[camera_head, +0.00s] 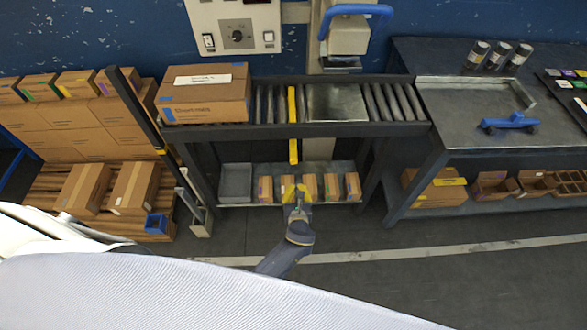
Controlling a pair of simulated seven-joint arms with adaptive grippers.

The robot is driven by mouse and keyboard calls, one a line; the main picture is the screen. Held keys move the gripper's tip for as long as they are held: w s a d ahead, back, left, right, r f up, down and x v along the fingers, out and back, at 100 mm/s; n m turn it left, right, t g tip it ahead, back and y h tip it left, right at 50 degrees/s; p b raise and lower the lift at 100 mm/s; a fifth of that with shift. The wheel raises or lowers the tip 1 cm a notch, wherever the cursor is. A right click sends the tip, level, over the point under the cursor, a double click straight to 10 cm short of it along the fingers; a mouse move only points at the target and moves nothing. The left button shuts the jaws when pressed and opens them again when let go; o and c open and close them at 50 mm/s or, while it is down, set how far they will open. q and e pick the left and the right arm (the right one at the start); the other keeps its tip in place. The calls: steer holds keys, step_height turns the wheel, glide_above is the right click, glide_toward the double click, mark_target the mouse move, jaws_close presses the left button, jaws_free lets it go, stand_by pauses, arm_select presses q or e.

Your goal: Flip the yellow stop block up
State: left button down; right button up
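The yellow stop block (292,105) is a narrow bar lying across the roller conveyor, just right of the large carton. A yellow piece (294,151) in line with it hangs below the conveyor's front rail. My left gripper (297,189) has yellow parts at its tip and is in front of the conveyor, below the yellow piece in the picture. It looks apart from the yellow piece, with a small gap. The gripper is small here, and its finger opening is not clear. My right gripper is not in view.
A large carton (205,93) sits on the conveyor's left end. A metal plate (336,102) lies among the rollers (391,103). Small boxes stand on the lower shelf (231,204) behind my gripper. A control panel (236,30) is above. A workbench (440,66) stands at right.

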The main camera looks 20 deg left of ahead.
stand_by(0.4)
arm_select(q)
steer(key=w+a, duration=0.3)
steer(key=w, duration=0.5)
steer(key=shift+w+r, duration=0.3)
steer(key=shift+w, duration=0.1)
stand_by(0.6)
